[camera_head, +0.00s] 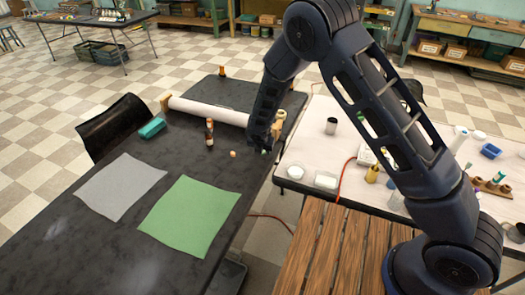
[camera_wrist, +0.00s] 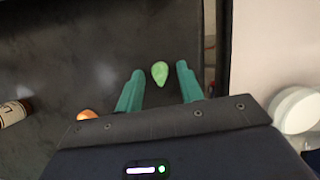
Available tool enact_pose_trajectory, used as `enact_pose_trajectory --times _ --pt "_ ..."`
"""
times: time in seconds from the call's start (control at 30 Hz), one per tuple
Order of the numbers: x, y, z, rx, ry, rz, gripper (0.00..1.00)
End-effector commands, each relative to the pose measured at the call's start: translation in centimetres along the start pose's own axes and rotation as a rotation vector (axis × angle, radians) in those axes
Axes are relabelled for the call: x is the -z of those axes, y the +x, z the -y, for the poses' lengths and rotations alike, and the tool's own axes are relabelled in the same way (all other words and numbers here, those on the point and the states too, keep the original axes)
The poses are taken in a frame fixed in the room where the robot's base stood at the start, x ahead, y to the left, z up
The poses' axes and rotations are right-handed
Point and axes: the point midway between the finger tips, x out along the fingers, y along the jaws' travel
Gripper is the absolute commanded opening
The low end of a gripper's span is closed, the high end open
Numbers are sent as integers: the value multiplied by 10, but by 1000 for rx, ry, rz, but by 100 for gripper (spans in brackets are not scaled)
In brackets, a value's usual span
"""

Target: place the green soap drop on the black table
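The green soap drop (camera_head: 264,152) shows just below my gripper (camera_head: 262,146), near the right edge of the black table (camera_head: 75,255). In the wrist view, the green soap drop (camera_wrist: 160,74) appears over the dark tabletop (camera_wrist: 70,50), between the two teal fingers of my gripper (camera_wrist: 159,68). The fingers are apart, with a visible gap on each side of the drop. Whether the drop rests on the table is hard to tell.
An orange soap drop (camera_head: 233,154) and a brown bottle (camera_head: 209,134) are left of my gripper. Grey (camera_head: 122,187) and green (camera_head: 189,216) sheets, a teal box (camera_head: 152,127) and a white roll (camera_head: 208,111) share the table. A white table (camera_head: 300,145) with dishes is at right, across a gap.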

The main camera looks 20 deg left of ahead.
Motion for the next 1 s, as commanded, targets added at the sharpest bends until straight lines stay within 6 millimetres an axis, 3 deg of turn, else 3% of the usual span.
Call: enact_pose_trajectory --times 0.17,0.7,1.0 --pt "-2 -14 -1 -3 1 0 38" --pt "-2 -100 0 -3 1 1 38" --pt "-1 -121 0 -1 0 0 38"
